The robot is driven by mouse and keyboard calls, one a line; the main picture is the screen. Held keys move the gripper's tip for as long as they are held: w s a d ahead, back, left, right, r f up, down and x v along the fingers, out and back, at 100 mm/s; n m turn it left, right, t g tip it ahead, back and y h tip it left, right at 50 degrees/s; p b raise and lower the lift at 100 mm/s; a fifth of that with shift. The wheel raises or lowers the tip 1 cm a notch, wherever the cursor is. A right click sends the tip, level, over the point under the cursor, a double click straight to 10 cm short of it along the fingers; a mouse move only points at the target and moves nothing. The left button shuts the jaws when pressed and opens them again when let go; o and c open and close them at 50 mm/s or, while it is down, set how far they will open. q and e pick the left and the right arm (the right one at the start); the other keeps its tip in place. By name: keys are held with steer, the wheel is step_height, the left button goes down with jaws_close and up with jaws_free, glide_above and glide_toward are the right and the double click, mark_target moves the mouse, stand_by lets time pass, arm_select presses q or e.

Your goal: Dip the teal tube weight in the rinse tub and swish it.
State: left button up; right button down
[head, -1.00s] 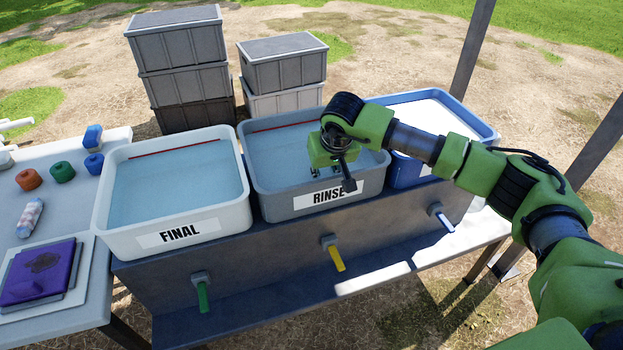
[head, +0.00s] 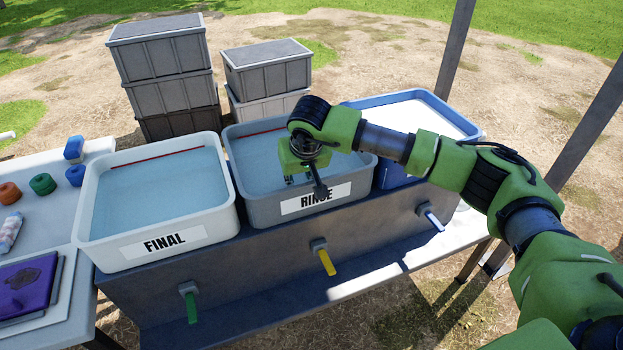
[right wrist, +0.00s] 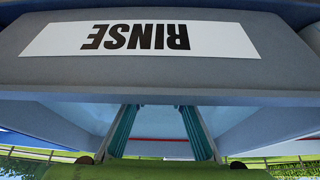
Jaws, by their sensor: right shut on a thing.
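The grey rinse tub (head: 262,208), labelled RINSE, stands in the middle of the row and holds water. My right gripper (head: 292,180) points down inside the tub near its front wall, at about the water surface. The right wrist view shows its two fingers (right wrist: 160,130) apart, with teal strips along them, below the upside-down RINSE label (right wrist: 140,38). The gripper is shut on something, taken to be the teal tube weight. Its body is not clearly visible, and I cannot tell how deep it hangs. My left gripper is not in view.
The white FINAL tub (head: 108,252) stands close on the left and a blue tub (head: 472,137) close on the right. Yellow (head: 326,262), green and white-blue taps stick out below the tubs. Stacked grey crates (head: 160,48) stand behind. A side table with small weights is at left.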

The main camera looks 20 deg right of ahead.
steer(key=shift+a+b, duration=0.3)
steer(key=shift+a, duration=1.45)
steer(key=d+b, duration=0.1)
steer(key=d, duration=0.9)
steer(key=shift+w, duration=0.15)
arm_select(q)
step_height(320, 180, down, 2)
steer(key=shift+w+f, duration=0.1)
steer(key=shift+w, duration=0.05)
arm_select(e)
steer(key=shift+a+b, duration=0.35)
steer(key=shift+a, duration=2.2)
steer(key=shift+r+p, duration=1.1)
steer(key=shift+r, duration=0.8)
steer(key=shift+r+p, duration=0.45)
steer(key=shift+r, duration=0.35)
arm_select(q)
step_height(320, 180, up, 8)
steer(key=p, duration=0.5)
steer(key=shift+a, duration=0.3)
arm_select(e)
step_height(320, 180, up, 10)
steer(key=shift+f, duration=0.2)
